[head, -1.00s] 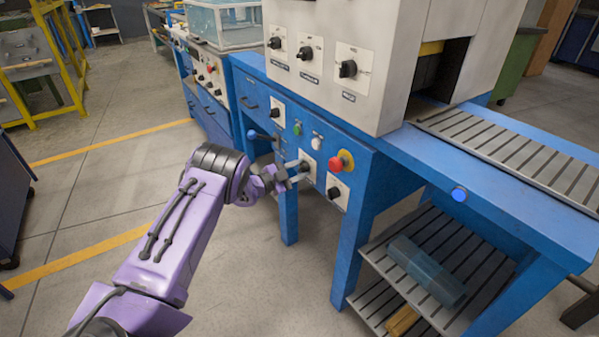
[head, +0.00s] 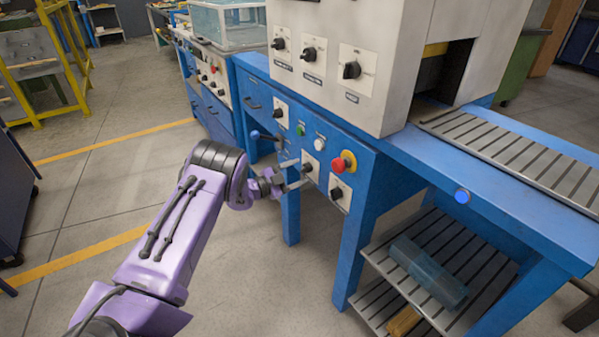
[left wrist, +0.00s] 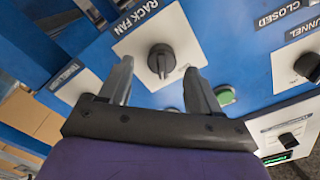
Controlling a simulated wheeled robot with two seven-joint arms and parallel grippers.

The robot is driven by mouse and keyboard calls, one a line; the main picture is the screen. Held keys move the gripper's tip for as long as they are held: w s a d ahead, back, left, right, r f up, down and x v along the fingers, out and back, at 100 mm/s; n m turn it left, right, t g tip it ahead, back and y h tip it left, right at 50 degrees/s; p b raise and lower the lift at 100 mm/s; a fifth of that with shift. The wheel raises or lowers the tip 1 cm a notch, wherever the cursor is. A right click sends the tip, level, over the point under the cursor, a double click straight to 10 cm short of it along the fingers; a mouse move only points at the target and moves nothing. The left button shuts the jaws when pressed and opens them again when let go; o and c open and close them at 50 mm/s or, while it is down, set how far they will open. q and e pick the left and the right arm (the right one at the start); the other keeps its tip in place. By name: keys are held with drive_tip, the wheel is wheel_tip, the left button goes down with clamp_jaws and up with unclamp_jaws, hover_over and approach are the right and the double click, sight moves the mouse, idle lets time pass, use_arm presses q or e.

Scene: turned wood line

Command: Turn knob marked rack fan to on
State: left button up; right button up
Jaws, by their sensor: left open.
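The rack fan knob (left wrist: 161,60) is black, on a white plate labelled RACK FAN in the left wrist view. Its grip ridge runs nearly upright in that picture, with a pale mark at its lower end. My left gripper (left wrist: 158,84) is open, its two fingers apart on either side below the knob. They do not appear to grip it. In the head view my left gripper (head: 297,174) is in front of the blue panel, by a black knob (head: 307,168) on a white plate. Position markings on the plate are too small to read. My right gripper is not in view.
A red stop button (head: 344,162) on yellow and another black knob (head: 336,193) sit close to the right. A green button (left wrist: 225,95) is near the right finger in the wrist view. A slatted rack (head: 440,240) stands below right.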

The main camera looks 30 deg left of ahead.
use_arm(q)
drive_tip(key=v, duration=0.8)
drive_tip(key=shift+s, duration=0.3)
drive_tip(key=shift+a, duration=0.1)
